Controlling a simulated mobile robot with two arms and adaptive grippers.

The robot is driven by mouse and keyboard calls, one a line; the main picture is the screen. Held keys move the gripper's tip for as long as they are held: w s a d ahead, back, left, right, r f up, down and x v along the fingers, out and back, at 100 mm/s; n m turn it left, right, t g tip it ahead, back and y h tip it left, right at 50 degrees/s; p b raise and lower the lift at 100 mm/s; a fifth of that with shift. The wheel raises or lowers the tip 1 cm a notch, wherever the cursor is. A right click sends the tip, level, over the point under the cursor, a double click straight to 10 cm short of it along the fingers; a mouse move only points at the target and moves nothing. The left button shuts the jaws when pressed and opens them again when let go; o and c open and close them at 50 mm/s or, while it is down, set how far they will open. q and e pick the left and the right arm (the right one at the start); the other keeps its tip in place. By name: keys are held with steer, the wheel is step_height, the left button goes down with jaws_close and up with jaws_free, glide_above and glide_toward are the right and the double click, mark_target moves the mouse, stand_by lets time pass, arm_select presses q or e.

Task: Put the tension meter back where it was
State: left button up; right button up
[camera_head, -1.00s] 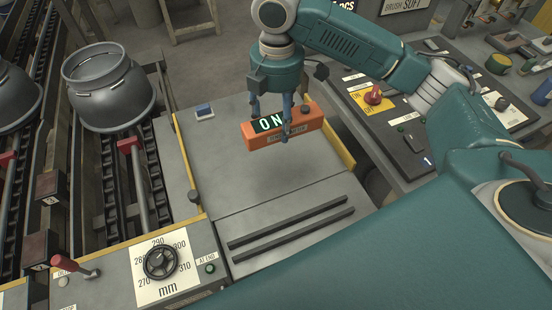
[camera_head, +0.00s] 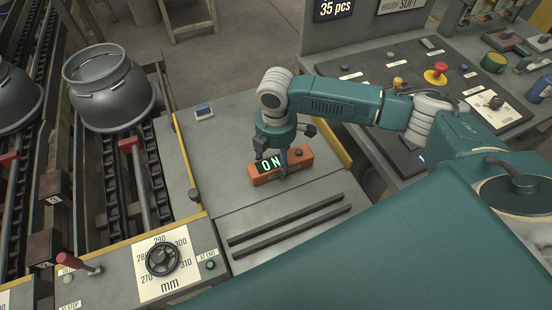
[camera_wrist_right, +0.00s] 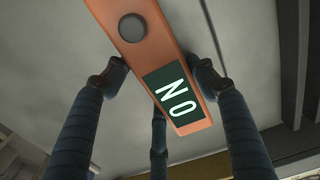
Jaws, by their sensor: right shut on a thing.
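The tension meter (camera_head: 263,178) is an orange bar with a dark green display reading "ON" and a dark round knob. In the head view it is low over the grey table top (camera_head: 225,185), level or nearly so; I cannot tell whether it touches. My right gripper (camera_head: 278,166) is shut on it from above, its fingers on the long sides. In the right wrist view the meter (camera_wrist_right: 150,50) lies between the blue-grey fingers, display and knob facing the camera. My left gripper is not in view.
Two dark rails (camera_head: 290,223) lie on the table's near part. A small blue-topped block (camera_head: 204,110) sits at the far left edge. A dial panel (camera_head: 163,259) stands at lower left, a metal pot (camera_head: 108,90) on the conveyor, and a control panel (camera_head: 390,70) at right.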

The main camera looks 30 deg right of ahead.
mark_target(276, 159)
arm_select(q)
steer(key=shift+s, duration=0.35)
arm_select(e)
steer(key=o, duration=1.5)
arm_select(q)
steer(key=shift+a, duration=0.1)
arm_select(e)
steer(key=shift+o, duration=0.2)
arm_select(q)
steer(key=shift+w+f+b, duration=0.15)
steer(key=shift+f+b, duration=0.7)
arm_select(e)
step_height(276, 159, up, 12)
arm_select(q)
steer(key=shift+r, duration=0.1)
arm_select(e)
steer(key=shift+r, duration=0.15)
